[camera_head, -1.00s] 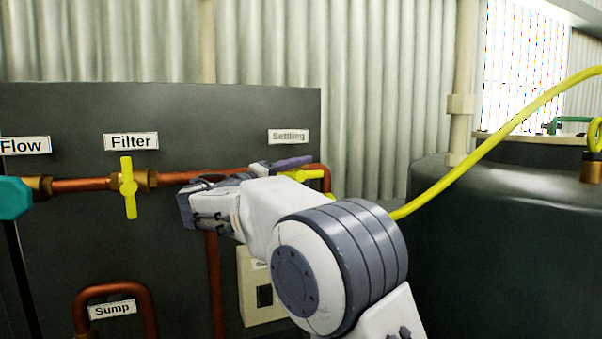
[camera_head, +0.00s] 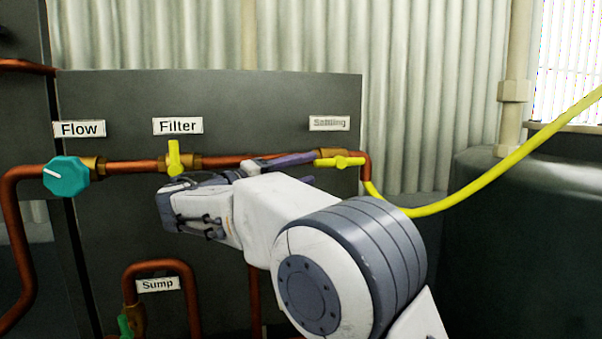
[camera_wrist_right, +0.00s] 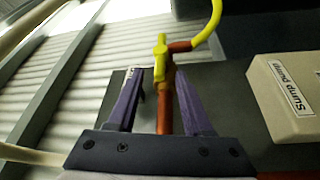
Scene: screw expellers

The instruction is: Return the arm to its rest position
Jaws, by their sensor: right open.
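My right arm crosses the middle of the head view. Its right gripper (camera_head: 285,162) has purple fingers that point right, just left of the yellow settling valve handle (camera_head: 340,162). In the right wrist view the gripper (camera_wrist_right: 158,80) is open, its fingers apart with nothing held between them. Beyond the fingertips, a yellow valve (camera_wrist_right: 160,60) and a copper pipe (camera_wrist_right: 165,112) show in the gap. Whether the fingers touch the pipe is unclear. My left gripper is not in view.
The dark panel (camera_head: 110,230) carries copper pipes, a teal flow knob (camera_head: 66,176) and a yellow filter handle (camera_head: 174,158), close to my wrist. A yellow hose (camera_head: 500,175) runs right past a dark tank (camera_head: 530,210). A sump pump box (camera_wrist_right: 290,95) stands right in the wrist view.

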